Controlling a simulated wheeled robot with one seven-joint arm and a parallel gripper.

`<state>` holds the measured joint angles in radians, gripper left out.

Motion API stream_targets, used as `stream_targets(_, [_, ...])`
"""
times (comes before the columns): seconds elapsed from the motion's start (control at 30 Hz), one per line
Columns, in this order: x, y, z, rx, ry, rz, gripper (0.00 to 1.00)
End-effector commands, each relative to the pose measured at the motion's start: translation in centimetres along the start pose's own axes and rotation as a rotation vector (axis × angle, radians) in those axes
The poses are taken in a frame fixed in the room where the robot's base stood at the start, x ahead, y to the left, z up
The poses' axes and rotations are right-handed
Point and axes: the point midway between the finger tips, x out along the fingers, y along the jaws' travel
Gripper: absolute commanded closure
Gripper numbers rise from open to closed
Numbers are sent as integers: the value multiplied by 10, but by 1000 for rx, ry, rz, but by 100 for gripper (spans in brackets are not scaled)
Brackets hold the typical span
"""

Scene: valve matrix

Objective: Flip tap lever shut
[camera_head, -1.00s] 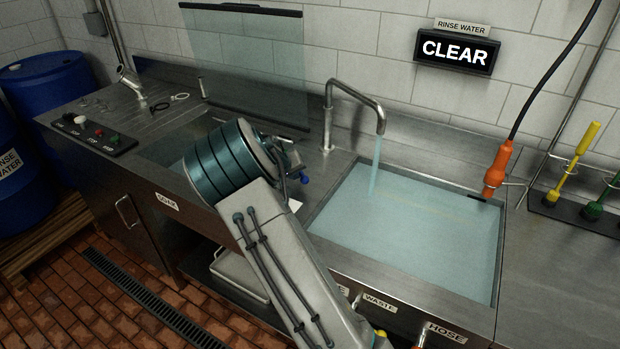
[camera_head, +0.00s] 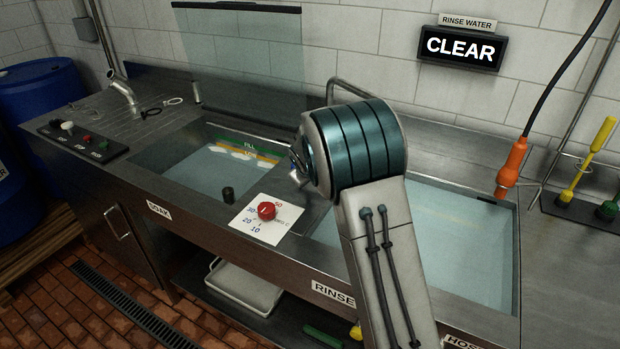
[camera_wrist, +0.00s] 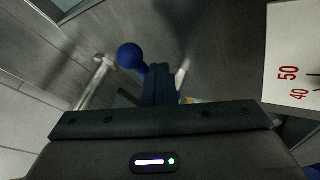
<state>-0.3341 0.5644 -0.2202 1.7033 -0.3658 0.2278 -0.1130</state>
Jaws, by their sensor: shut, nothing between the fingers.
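The tap (camera_head: 345,84) stands behind the sinks; its spout end and any water stream are hidden behind my arm in the head view. In the wrist view, a blue ball knob (camera_wrist: 130,56), apparently the lever's end, lies just left of my fingertips, close to them. A metal pipe (camera_wrist: 97,78) runs beside it. My gripper (camera_wrist: 158,82) is shut and empty. In the head view it is mostly hidden behind my wrist. I cannot tell whether it touches the lever or which way the lever is turned.
The right basin (camera_head: 512,270) holds water under my arm. An orange hose handle (camera_head: 513,165) hangs at right. The lit sign (camera_head: 460,47) reads CLEAR.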

Motion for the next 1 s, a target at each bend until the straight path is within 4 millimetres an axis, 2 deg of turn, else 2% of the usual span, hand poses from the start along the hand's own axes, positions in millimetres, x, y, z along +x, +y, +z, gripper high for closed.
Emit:
stream_targets(0.67, [2,9,5,8,-6,9,100])
stream_targets(0.83, [2,2,7,8,-5,10,100])
stream_targets(1.0, [-1,-15,10,8,-5,9,100])
